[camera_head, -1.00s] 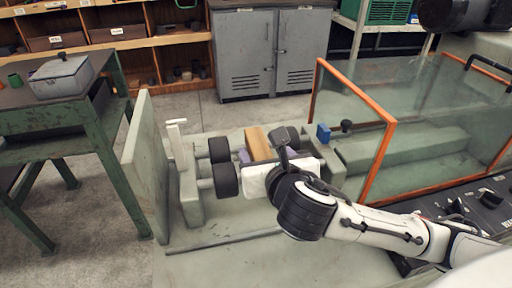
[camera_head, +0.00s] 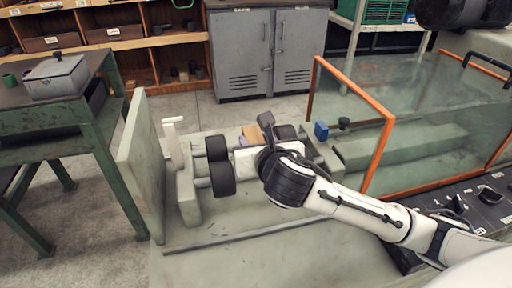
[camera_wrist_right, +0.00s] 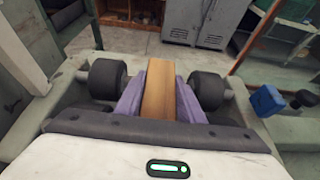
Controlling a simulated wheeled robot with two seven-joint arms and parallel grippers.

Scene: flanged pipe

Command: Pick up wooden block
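The wooden block (camera_head: 251,133) is light brown and long. It lies among the black rollers of the pipe fixture, and my right gripper hides its near part in the head view. In the right wrist view, the block (camera_wrist_right: 159,92) stands between the two purple fingers of my right gripper (camera_wrist_right: 161,95). The fingers lie close against both its sides, with no clear gap. The block seems to rest on the fixture; its underside is hidden. My left gripper is not in view.
Black rollers (camera_head: 221,178) stand close on both sides of the gripper. A grey-green upright plate (camera_head: 142,165) is at left. An orange-framed glass guard (camera_head: 380,150) and a blue block (camera_head: 321,131) are at right. The bench front (camera_head: 235,215) is clear except for a thin rod.

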